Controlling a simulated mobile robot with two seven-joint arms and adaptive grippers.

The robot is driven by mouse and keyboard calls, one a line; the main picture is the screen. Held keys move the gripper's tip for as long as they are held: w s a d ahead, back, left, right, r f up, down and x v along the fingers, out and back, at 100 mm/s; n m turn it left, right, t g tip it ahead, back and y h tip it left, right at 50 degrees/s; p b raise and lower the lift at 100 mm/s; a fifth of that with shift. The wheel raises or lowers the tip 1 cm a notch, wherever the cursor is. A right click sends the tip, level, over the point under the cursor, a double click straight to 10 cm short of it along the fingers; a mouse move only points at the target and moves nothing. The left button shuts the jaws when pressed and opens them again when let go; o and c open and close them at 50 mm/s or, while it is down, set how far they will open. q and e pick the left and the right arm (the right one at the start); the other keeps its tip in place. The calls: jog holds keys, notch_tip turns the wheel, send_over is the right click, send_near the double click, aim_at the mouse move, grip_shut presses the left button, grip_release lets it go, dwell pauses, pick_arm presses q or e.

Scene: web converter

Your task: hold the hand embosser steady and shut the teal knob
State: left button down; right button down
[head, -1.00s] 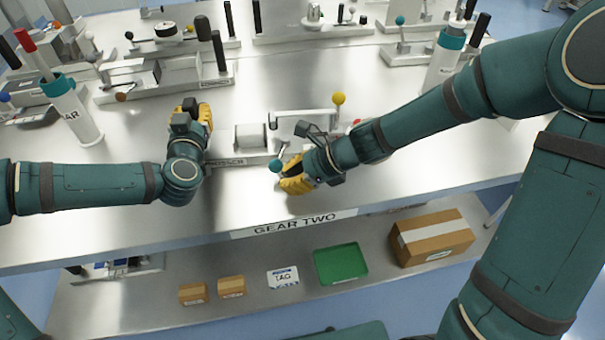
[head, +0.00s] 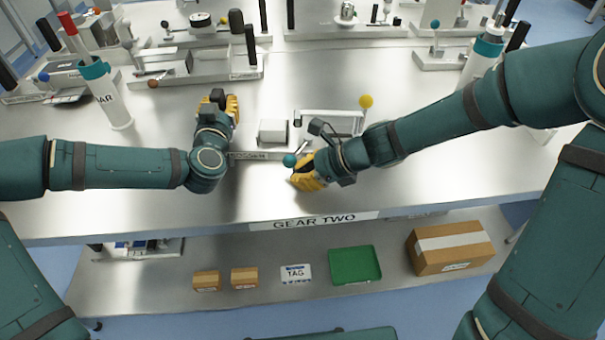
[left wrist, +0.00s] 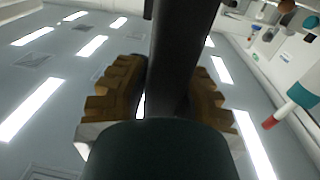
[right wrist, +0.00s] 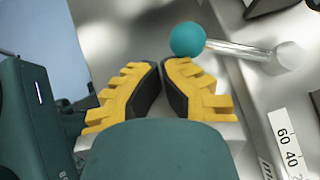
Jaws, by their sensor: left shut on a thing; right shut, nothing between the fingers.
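The hand embosser stands on the bench, with a pale block (head: 273,131) and a labelled base strip (head: 270,155). Its teal knob (head: 290,160) sits on a short metal lever, which the right wrist view shows as a teal ball (right wrist: 187,39) on a rod (right wrist: 238,49). My right gripper (head: 303,176) is shut and empty, its fingertips (right wrist: 168,64) close beside the knob; contact is unclear. My left gripper (head: 218,104) is left of the block, shut on a dark bar (left wrist: 180,55) that passes between its fingers. My left arm partly hides the base's left end.
A yellow-knobbed lever (head: 366,101) stands just behind my right forearm. White bottles (head: 112,100) and other bench devices (head: 195,70) stand behind and at the sides. The lower shelf holds a green tray (head: 355,280) and cardboard boxes (head: 450,247). Bench between my arms in front is clear.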

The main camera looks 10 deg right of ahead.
pick_arm(q)
jog(key=shift+s+d+f+h, duration=0.2)
jog(key=shift+d+f+h, duration=0.1)
jog(key=shift+d+f, duration=0.1)
pick_arm(e)
jog(key=shift+a+r, duration=0.25)
jog(key=shift+r, duration=0.1)
pick_arm(q)
jog(key=shift+a, duration=0.1)
pick_arm(e)
jog(key=shift+s+d+r, duration=0.1)
jog(key=shift+s+r, duration=0.1)
jog(key=shift+r, duration=0.05)
pick_arm(q)
jog(key=shift+a+f, duration=0.1)
pick_arm(e)
jog(key=s+d+r, duration=0.1)
jog(key=s, duration=0.1)
jog(key=s+d+r, duration=0.3)
jog(key=s+r, duration=0.1)
jog(key=shift+d, duration=0.35)
pick_arm(q)
jog(key=shift+w+r, duration=0.15)
jog(key=shift+r, duration=0.35)
pick_arm(e)
jog(key=shift+r, duration=0.2)
pick_arm(q)
jog(key=c, duration=0.8)
grip_release()
jog(key=shift+r, duration=0.1)
